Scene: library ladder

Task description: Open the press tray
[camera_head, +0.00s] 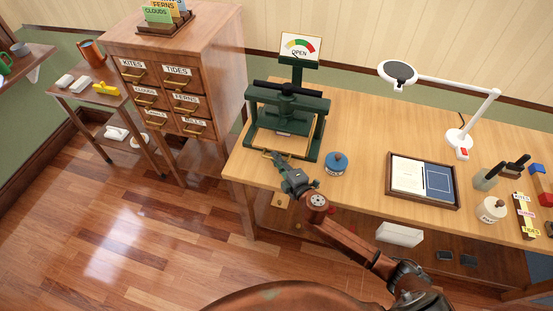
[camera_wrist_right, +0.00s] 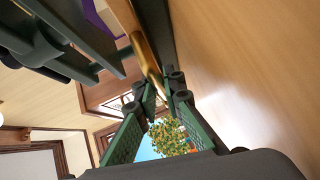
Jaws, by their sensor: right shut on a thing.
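The dark green press (camera_head: 316,128) stands on the wooden desk, with its frame and top bar upright. In the right wrist view a brass handle (camera_wrist_right: 145,58) runs along a dark green edge. My right gripper, also in that view (camera_wrist_right: 158,88), has its green ribbed fingers on either side of the handle's near end and is shut on it. A purple thing (camera_wrist_right: 105,12) shows partly inside the press. My left gripper is out of view.
A blue jar (camera_head: 336,164) stands just right of my right gripper. A framed tray (camera_head: 390,190) with papers and a white lamp (camera_head: 460,140) are further right.

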